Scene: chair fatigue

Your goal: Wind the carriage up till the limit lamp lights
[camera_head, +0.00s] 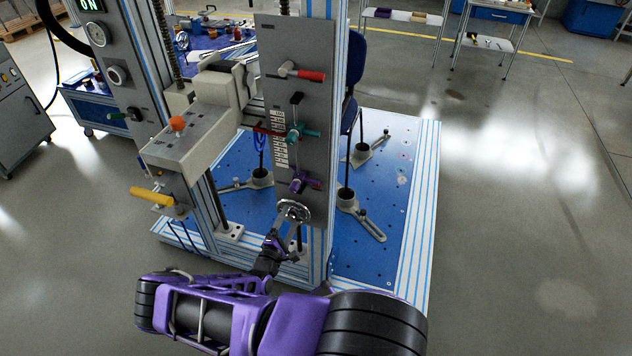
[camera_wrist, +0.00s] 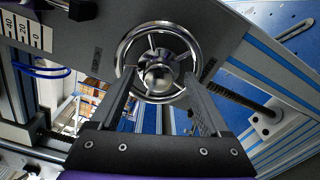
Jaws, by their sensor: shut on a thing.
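A chrome handwheel (camera_head: 294,211) sits low on the grey panel (camera_head: 305,55) of the test rig. In the wrist view the handwheel (camera_wrist: 158,32) shows its round rim, thin spokes and domed hub. My gripper (camera_head: 284,228) reaches it from below. In the wrist view my gripper (camera_wrist: 160,82) has one dark finger on each side of the hub, shut on the handwheel. A beige block with an orange knob, perhaps the carriage (camera_head: 190,135), stands left of the panel beside a white scale (camera_head: 280,140). I cannot make out a limit lamp.
The panel also carries a red-handled lever (camera_head: 310,76), a teal knob (camera_head: 305,132) and a purple knob (camera_head: 303,182). A yellow handle (camera_head: 152,197) sticks out at left. The floor at right is clear.

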